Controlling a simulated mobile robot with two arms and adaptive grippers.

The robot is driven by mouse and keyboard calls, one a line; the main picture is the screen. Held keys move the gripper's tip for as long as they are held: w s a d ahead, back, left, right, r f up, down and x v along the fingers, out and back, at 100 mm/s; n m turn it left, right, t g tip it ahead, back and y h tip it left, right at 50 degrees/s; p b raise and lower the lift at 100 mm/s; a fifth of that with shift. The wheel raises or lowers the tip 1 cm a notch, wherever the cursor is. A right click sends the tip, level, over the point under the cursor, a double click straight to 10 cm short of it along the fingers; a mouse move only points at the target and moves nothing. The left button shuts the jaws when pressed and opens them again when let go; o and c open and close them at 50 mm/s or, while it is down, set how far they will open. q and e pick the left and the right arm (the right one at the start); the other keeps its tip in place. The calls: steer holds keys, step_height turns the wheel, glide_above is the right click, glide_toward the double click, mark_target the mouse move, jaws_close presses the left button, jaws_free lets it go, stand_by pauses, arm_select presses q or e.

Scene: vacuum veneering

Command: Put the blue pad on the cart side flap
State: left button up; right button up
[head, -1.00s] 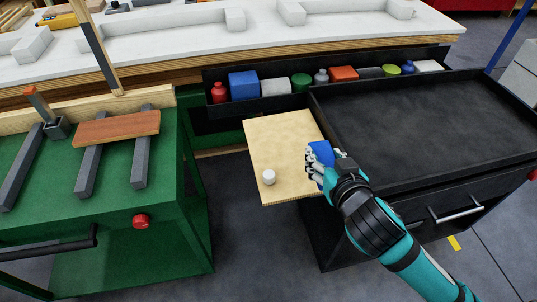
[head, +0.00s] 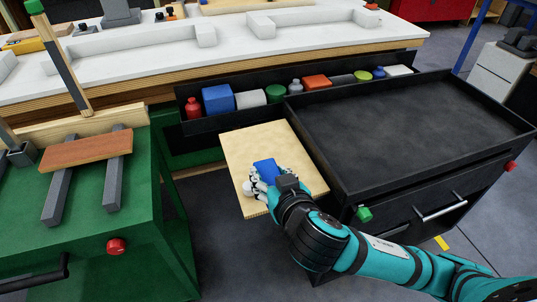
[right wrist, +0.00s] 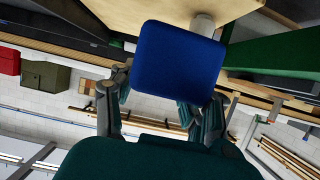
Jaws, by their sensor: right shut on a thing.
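The blue pad (head: 266,171) is in my right gripper (head: 264,184), over the wooden side flap (head: 258,140) of the black cart. In the right wrist view the blue pad (right wrist: 180,60) sits between the fingers of my right gripper (right wrist: 160,98), with the flap (right wrist: 130,12) beyond it. I cannot tell whether the pad touches the flap. A small white cylinder (head: 248,188) is on the flap, left of the pad and partly hidden by the fingers. My left gripper is not in view.
The black cart (head: 400,130) has an empty, rimmed top. Behind the flap, a black bin (head: 180,100) holds a blue box (head: 217,99), a red bottle (head: 193,107) and several other items. A green bench (head: 95,210) with a wooden block (head: 87,150) stands at left. The flap's far half is bare.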

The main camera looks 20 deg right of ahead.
steer(key=w+d, duration=0.1)
steer(key=w, duration=0.3)
steer(key=w+d+f, duration=0.1)
steer(key=w, duration=0.3)
steer(key=w+d+b, duration=0.1)
steer(key=w, duration=0.4)
steer(key=shift+w+d+f, duration=0.1)
steer(key=shift+d+f, duration=0.05)
steer(key=shift+d, duration=0.1)
steer(key=shift+w+f, duration=0.1)
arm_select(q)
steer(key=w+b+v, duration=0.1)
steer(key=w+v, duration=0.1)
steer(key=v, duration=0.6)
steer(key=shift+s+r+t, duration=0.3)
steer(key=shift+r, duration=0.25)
arm_select(e)
steer(key=shift+f, duration=1.65)
steer(key=shift+f, duration=0.1)
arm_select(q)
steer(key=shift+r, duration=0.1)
arm_select(e)
steer(key=o, duration=1.1)
steer(key=shift+o, duration=0.2)
